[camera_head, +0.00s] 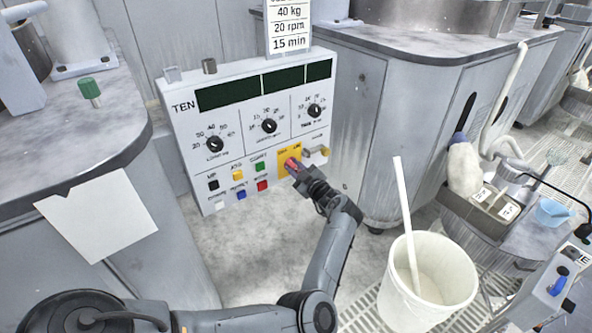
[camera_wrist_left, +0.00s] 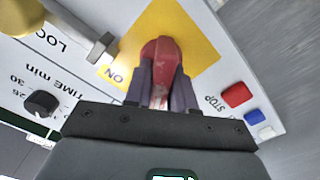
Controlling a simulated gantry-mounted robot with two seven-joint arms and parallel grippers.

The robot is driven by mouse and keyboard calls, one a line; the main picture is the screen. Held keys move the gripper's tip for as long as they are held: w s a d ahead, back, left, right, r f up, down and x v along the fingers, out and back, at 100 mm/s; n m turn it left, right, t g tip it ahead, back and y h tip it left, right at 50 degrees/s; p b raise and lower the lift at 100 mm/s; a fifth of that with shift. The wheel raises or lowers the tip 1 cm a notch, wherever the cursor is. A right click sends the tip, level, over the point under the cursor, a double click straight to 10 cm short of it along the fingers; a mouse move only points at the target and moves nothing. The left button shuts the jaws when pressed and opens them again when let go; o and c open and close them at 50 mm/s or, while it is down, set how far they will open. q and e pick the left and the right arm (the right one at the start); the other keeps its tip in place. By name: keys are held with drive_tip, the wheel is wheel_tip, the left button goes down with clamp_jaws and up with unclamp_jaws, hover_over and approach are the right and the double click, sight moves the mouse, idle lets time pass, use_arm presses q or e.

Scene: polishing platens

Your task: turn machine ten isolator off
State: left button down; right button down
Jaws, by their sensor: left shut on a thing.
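Machine TEN's white control panel (camera_head: 230,163) stands at the centre left of the head view. Its isolator is a red handle (camera_wrist_left: 161,58) on a yellow plate (camera_wrist_left: 185,22), near the panel's lower right. In the head view the yellow plate (camera_head: 284,154) shows beside my gripper, which partly covers the handle. My left gripper (camera_wrist_left: 160,88) is shut on the red handle, one dark finger on each side. The ON label shows to the left of the handle in the wrist view. An OFF label is not readable. My right gripper is not in view.
A metal lock latch (camera_head: 316,155) sticks out beside the yellow plate. Push buttons, including a red one (camera_head: 262,185), lie below left. Dial knobs (camera_head: 269,125) sit above. A white bucket (camera_head: 447,272) with a stick stands at lower right. A grey bench (camera_head: 60,120) is at left.

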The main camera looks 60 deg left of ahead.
use_arm(q)
drive_tip(key=shift+f+n, duration=0.1)
drive_tip(key=shift+n, duration=1)
drive_tip(key=c, duration=1)
unclamp_jaws()
drive_tip(key=shift+c, duration=0.2)
drive_tip(key=shift+d, duration=0.1)
